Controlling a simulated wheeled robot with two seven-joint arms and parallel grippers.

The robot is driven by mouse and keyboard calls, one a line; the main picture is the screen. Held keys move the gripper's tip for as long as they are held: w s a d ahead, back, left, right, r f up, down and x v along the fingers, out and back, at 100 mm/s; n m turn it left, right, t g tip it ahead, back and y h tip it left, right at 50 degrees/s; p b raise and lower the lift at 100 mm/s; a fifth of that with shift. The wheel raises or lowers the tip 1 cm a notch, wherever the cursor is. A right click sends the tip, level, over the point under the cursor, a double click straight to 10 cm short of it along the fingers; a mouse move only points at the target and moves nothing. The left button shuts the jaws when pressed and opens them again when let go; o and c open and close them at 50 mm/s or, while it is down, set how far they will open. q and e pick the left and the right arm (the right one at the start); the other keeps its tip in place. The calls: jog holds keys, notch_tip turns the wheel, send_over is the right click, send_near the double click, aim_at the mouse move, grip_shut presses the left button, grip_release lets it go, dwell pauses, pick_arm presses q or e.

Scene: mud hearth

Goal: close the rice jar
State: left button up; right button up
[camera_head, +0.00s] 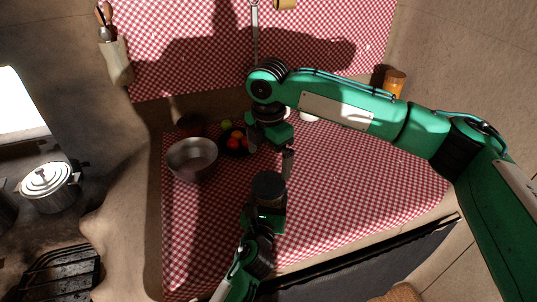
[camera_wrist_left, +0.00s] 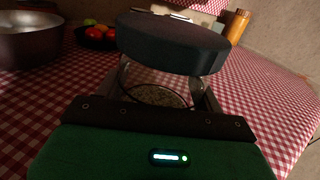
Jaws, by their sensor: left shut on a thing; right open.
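The rice jar (camera_wrist_left: 156,94) shows in the left wrist view as clear glass with pale grains inside, between the fingers of my left gripper (camera_wrist_left: 158,86). A thick, round dark lid (camera_wrist_left: 175,42) is over the jar's top; it also shows in the head view (camera_head: 268,187). I cannot tell whether the lid is fully seated. The left gripper is shut on the jar, its fingertips partly hidden under the lid. My right gripper (camera_head: 271,154) is open and empty, above and behind the lid in the head view.
A metal bowl (camera_head: 190,160) and a dark bowl of fruit (camera_head: 233,150) stand on the checkered cloth to the left. An orange jar (camera_head: 394,84) is at the back right. A lidded pot (camera_head: 48,186) sits on the left. The cloth right of the jar (camera_head: 350,185) is clear.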

aim_at(268, 182)
jog(key=shift+f, duration=0.1)
jog(key=shift+f, duration=3.9)
jog(key=c, duration=1.1)
jog(key=m, duration=0.3)
jog(key=shift+m, duration=0.4)
jog(key=m, duration=0.9)
jog(key=shift+m, duration=0.4)
jog(key=m, duration=0.4)
jog(key=o, duration=1.1)
